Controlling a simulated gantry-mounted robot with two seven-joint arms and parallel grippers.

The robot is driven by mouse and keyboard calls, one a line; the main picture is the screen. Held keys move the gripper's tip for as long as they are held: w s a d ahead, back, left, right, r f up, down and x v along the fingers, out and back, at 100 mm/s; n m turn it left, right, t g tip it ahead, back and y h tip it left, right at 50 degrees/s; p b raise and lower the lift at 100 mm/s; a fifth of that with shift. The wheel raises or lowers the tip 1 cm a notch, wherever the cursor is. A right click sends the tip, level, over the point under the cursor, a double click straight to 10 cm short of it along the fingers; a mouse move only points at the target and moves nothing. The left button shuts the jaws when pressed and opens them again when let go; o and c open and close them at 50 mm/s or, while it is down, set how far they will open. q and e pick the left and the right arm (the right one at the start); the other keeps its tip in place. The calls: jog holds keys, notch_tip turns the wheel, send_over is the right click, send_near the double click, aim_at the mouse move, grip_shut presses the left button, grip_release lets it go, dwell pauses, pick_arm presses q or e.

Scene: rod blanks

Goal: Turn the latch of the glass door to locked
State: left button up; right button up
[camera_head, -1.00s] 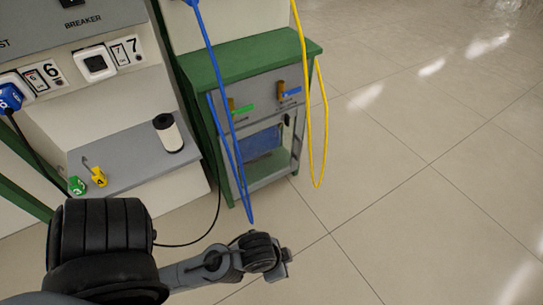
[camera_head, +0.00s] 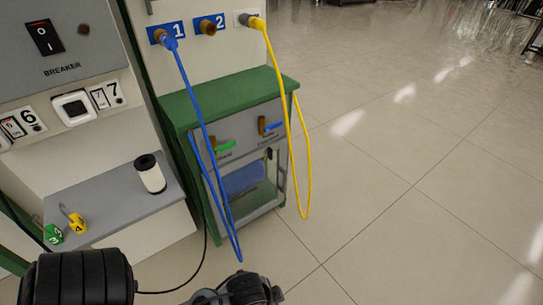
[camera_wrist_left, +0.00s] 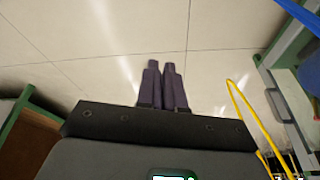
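The glass door (camera_head: 243,180) is in the lower front of the green cabinet, in a grey frame. A small dark fitting, which looks like the latch (camera_head: 269,154), sits at the upper right of that frame; its turn position is too small to tell. In the head view only part of my left arm shows at the bottom. My right gripper is in neither view.
Blue (camera_head: 201,112) and yellow (camera_head: 287,107) cables hang from sockets above the green cabinet (camera_head: 232,93), the blue crossing its front. Green (camera_head: 224,147) and blue (camera_head: 272,127) handles stick out above the door. A grey shelf (camera_head: 115,212) holds a roll (camera_head: 150,174).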

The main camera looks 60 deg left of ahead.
pick_arm(q)
jog(key=o, duration=0.5)
jog(key=shift+m, duration=0.4)
jog(key=shift+c, duration=0.2)
jog(key=shift+o, duration=0.2)
jog(key=s+d+f+m+g, duration=0.2)
jog(key=s+f+m+g, duration=0.1)
jog(key=f, duration=0.6)
jog(key=s+m, duration=0.1)
jog(key=s, duration=0.1)
jog(key=shift+s+d+g, duration=0.15)
jog(key=shift+s+g, duration=0.2)
jog(key=shift+g, duration=0.05)
jog(key=s+d+f+m+g+y+p, duration=0.1)
jog(key=s+d+f+m+g, duration=0.3)
jog(key=f, duration=0.3)
jog(key=m+t+y+p, duration=0.2)
jog(key=m+y+p, duration=0.55)
jog(key=y, duration=0.95)
send_near(272, 152)
jog(key=shift+n, duration=0.75)
jog(key=a+b, duration=0.1)
jog(key=a, duration=0.3)
jog(key=s+a+b, duration=0.1)
jog(key=a, duration=0.2)
jog(key=shift+f+b, duration=0.1)
jog(key=shift+b, duration=0.25)
jog(key=shift+a, duration=0.75)
